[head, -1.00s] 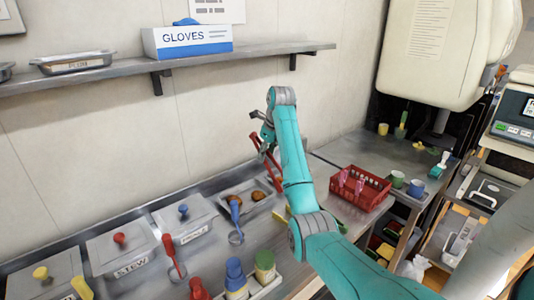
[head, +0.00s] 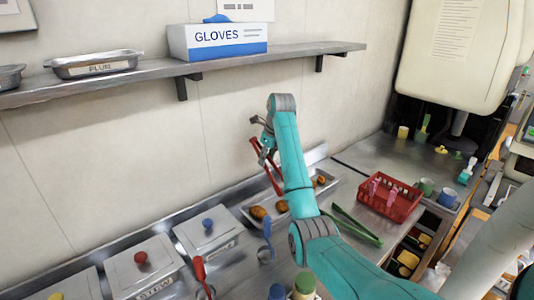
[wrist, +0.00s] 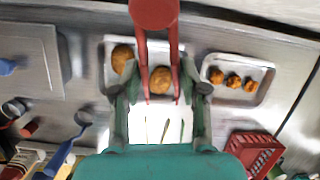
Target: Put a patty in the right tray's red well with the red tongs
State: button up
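My gripper (head: 266,140) is closed around the red tongs (head: 268,170), which hang downward over a metal tray (head: 246,213) of brown patties. In the wrist view the tongs (wrist: 172,45) lie between my gripper's fingers (wrist: 161,95). Their two arms are apart. One patty (wrist: 160,78) shows between or below the arms; I cannot tell whether they touch it. A second patty (wrist: 122,58) lies to its left in the same tray (wrist: 108,44). No tray with a red well is in view.
A smaller tray (wrist: 264,88) of orange-brown pieces stands right of the patty tray. Lidded pots (head: 148,268) stand at left. Green tongs (head: 355,226) and a red basket (head: 398,206) lie to the right. A wall shelf (head: 300,55) runs above.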

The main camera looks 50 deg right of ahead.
jog(key=shift+o, duration=0.8)
jog(key=shift+f, duration=0.1)
jog(key=shift+f, duration=1.75)
jog(key=shift+f, duration=0.15)
notch_tip(320, 180, down, 3)
jog(key=shift+f, duration=0.1)
